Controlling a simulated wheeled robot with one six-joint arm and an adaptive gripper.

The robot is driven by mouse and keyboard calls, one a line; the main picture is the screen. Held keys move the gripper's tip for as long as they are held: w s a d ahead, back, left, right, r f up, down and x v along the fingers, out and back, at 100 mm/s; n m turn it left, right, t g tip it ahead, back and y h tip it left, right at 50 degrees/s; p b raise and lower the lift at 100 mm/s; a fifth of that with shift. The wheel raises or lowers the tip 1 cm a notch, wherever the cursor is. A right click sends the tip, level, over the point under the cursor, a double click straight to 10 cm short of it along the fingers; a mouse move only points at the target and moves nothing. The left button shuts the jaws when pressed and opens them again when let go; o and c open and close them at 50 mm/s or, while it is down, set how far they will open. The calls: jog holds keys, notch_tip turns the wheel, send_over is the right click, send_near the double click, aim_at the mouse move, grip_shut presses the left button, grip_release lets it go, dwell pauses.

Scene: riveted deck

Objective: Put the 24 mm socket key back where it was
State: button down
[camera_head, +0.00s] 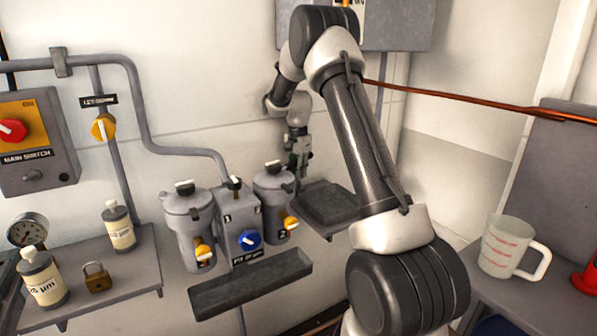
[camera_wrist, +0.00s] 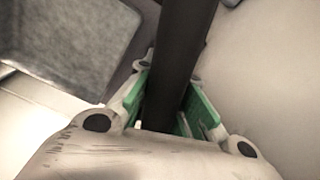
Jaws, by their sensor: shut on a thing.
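My gripper (camera_head: 298,158) is near the wall, above and to the right of the right-hand filter housing and beside a small dark shelf. In the wrist view my gripper (camera_wrist: 168,108) has its green-padded fingers closed on a dark straight bar, the socket key (camera_wrist: 182,50). The bar runs up and out of the wrist picture, so its far end is hidden. In the head view the key is too small and dark to make out clearly against the gripper. No size marking is readable on it.
Two grey filter housings (camera_head: 184,215) (camera_head: 271,190) flank a valve block (camera_head: 240,212). A long drip tray (camera_head: 250,287) hangs below. The dark shelf (camera_head: 328,203) is near my gripper. Bottles and a padlock (camera_head: 96,277) stand at left. A measuring jug (camera_head: 503,246) stands at right.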

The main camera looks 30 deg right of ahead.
jog(key=shift+f, duration=0.15)
jog(key=c, duration=1.5)
grip_release()
jog(key=shift+o, duration=0.2)
notch_tip(320, 180, up, 11)
jog(key=shift+a+f, duration=0.1)
jog(key=shift+r, duration=0.6)
jog(key=shift+s, duration=0.1)
